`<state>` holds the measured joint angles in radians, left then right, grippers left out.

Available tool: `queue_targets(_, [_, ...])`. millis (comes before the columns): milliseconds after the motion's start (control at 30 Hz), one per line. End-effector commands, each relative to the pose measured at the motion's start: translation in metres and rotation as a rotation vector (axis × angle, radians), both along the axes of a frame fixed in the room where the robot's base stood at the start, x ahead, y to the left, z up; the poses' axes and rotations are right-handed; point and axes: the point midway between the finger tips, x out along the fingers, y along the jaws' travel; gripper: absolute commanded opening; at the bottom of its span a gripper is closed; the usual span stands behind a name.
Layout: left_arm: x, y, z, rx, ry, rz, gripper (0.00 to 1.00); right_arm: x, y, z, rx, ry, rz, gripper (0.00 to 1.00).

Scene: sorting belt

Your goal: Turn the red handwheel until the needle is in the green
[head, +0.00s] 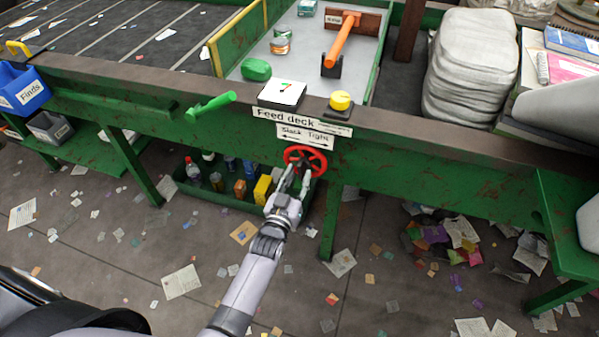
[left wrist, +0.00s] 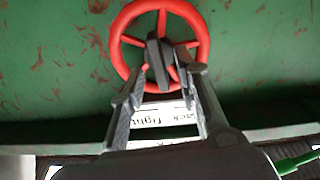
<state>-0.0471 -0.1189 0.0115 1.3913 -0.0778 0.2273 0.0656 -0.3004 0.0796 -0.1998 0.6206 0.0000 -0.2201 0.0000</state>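The red handwheel (head: 305,150) is mounted on the front of the green feed deck, below the "Slack Tight" label (head: 305,136). In the left wrist view the wheel (left wrist: 119,45) fills the top middle, with a dark part across its centre. My left gripper (head: 292,176) is at the wheel's lower left side. In the left wrist view its two fingers (left wrist: 163,80) are spread, with a gap between them, in front of the wheel's lower part; contact is unclear. The white gauge box (head: 283,94) sits above on the deck edge; its needle is too small to read. My right gripper is out of view.
A green lever (head: 211,106) sticks out left of the gauge, and a yellow knob (head: 341,101) stands right of it. Below the deck is a green crate (head: 215,199) with bottles and boxes. Scattered paper litters the floor.

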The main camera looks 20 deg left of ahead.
Motion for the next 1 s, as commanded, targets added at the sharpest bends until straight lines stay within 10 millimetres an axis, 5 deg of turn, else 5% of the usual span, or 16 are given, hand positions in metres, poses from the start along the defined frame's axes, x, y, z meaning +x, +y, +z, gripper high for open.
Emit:
queue_targets(500, [0.018, 0.000, 0.000, 0.000, 0.001, 0.000, 0.30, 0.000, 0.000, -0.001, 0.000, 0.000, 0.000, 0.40])
queue_targets(1000, [0.018, 0.000, 0.000, 0.000, 0.000, 0.000, 0.00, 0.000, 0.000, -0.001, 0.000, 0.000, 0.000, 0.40])
